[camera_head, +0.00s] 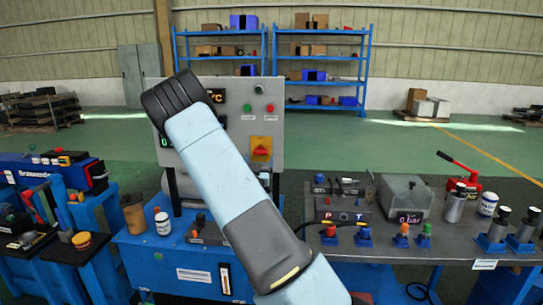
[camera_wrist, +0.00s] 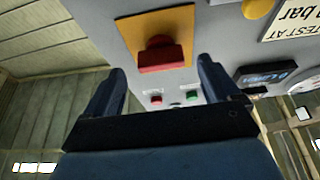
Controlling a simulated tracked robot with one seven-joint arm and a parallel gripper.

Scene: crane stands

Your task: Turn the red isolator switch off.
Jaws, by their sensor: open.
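The red isolator switch (camera_head: 261,151) sits on a yellow plate on the front of a grey control panel (camera_head: 292,125). In the wrist view the red switch (camera_wrist: 161,56) shows close up, with its raised red handle lying roughly across the picture on the yellow plate (camera_wrist: 128,27). My gripper (camera_wrist: 162,66) is open and empty. Its two dark fingers stand to the left and right of the handle in the picture. I cannot tell whether the tips reach the panel. In the head view my arm crosses in front of the panel, and my gripper cannot be made out.
A red button (camera_head: 270,108) and a green button (camera_head: 247,108) sit above the switch on the panel. A grey bench (camera_head: 455,240) at right carries valves, a grey box and a red jack (camera_head: 462,180). Blue shelves (camera_head: 325,80) stand far behind.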

